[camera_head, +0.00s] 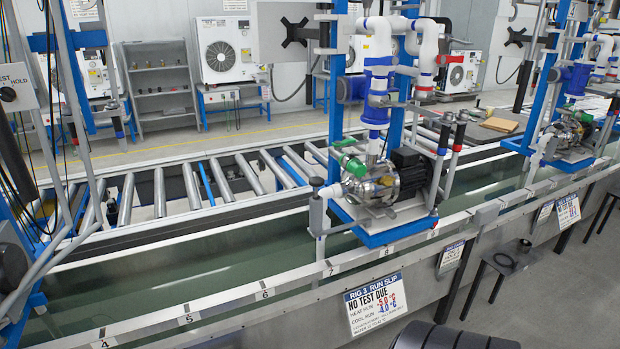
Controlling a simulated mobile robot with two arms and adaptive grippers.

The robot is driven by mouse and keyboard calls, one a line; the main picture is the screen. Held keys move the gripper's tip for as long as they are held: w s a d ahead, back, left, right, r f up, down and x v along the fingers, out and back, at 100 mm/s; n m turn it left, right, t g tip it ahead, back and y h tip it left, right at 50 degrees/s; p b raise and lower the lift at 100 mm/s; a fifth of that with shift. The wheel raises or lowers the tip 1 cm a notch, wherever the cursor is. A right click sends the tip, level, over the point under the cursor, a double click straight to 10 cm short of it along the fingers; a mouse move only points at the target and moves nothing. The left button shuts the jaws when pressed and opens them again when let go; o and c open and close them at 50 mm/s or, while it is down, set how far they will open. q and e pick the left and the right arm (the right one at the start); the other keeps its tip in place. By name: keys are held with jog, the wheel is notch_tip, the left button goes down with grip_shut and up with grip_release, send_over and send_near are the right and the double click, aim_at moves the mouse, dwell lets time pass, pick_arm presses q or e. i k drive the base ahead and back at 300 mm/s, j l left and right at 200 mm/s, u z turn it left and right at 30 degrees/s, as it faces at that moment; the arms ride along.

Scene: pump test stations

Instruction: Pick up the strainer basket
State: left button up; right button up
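I cannot pick out a strainer basket for certain in the head view. A small dark cup-like object (525,245) shows at the right, by a low dark stool (512,264) beside the trough's front wall. A dark round piece (503,260) lies on the stool top. Both are too small to tell what they are. Neither of my grippers is in view.
A long water trough (230,262) with a metal front rail runs across the view. A pump rig (385,185) with blue and white pipes stands over it, and another pump (575,135) stands farther right. A sign (376,303) hangs in front. Grey floor (570,300) is open at lower right.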

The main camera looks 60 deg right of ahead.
aim_at(524, 245)
jog(key=z, duration=3.2)
jog(key=i+u, duration=0.1)
jog(key=u, duration=0.25)
jog(key=l+u, duration=0.1)
jog(key=u, duration=0.2)
jog(key=i+l+u, duration=0.1)
jog(key=u, duration=0.25)
jog(key=i+l+u, duration=0.2)
jog(key=l, duration=0.2)
jog(key=i+l+u, duration=0.2)
jog(key=l, duration=0.2)
jog(key=i+l+u, duration=0.2)
jog(key=l, duration=0.2)
jog(key=l+u, duration=0.15)
jog(key=l, duration=0.3)
jog(key=i+l+u, duration=0.2)
jog(key=l, duration=0.3)
jog(key=k+j, duration=0.05)
jog(key=k, duration=0.05)
